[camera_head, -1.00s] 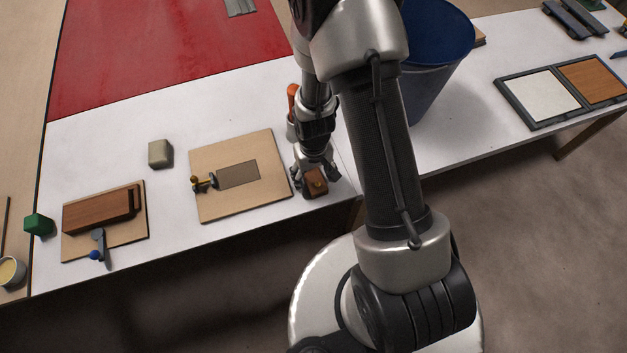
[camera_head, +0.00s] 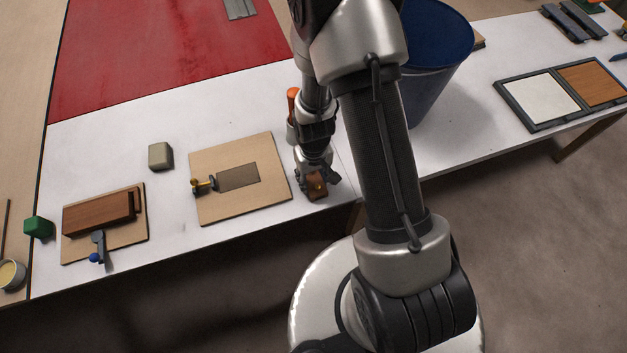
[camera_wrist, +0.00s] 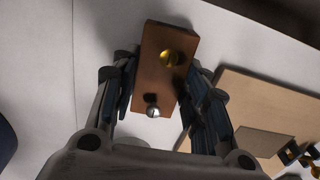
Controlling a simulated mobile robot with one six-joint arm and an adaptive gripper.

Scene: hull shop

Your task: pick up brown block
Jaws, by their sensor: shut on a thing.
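The brown block (camera_head: 317,187) is at the front edge of the white table, just right of the tan board with a grey patch. In the wrist view the brown block (camera_wrist: 165,65) shows a brass knob on its face and a small silver ball near its lower end. My gripper (camera_head: 316,180) points down over it. In the wrist view the fingers of my gripper (camera_wrist: 160,95) are closed against both sides of the block. I cannot tell whether the block is touching the table.
The tan board (camera_head: 272,170) lies close to the left of my gripper. A blue bin (camera_head: 430,85) stands to the right behind my arm. An orange-topped item (camera_head: 293,100) is just behind the gripper. A beige block (camera_head: 160,156) and a green block (camera_head: 38,227) are farther left.

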